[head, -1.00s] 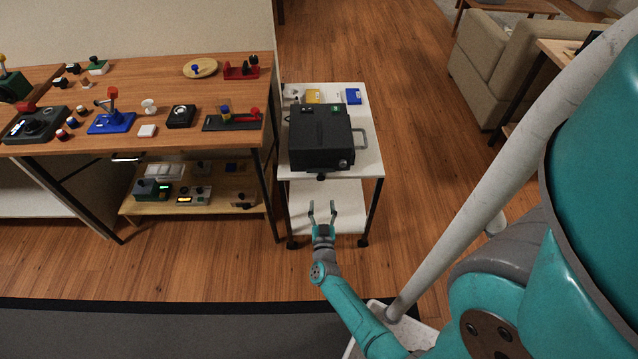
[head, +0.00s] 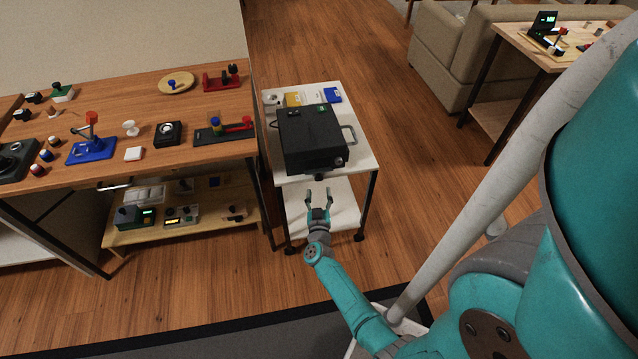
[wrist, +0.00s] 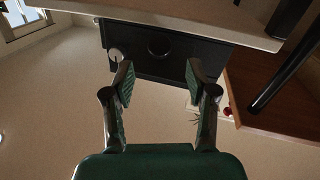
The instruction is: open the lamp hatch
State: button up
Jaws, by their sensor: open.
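A black box-shaped device (head: 311,135) stands on top of a white cart (head: 366,155). It has a grey handle on its right side, a small green-lit spot on top and a round knob low at its front. I cannot make out a separate lamp hatch on it. My gripper (head: 319,194) is open and empty, just in front of the cart and apart from the device. In the wrist view, my open fingers (wrist: 160,80) point toward a dark box face (wrist: 175,58) with a dark round part and a pale round part, the latter partly behind the left finger.
Small yellow and blue items lie behind the device. A wooden table (head: 60,103) with several switches and levers stands close to the cart's left. The cart has a lower shelf (head: 340,205). Floor (head: 400,180) is free to the right; another table (head: 515,40) stands beyond.

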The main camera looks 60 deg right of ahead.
aim_at(319, 175)
jog(key=shift+x, duration=2.75)
grip_shut()
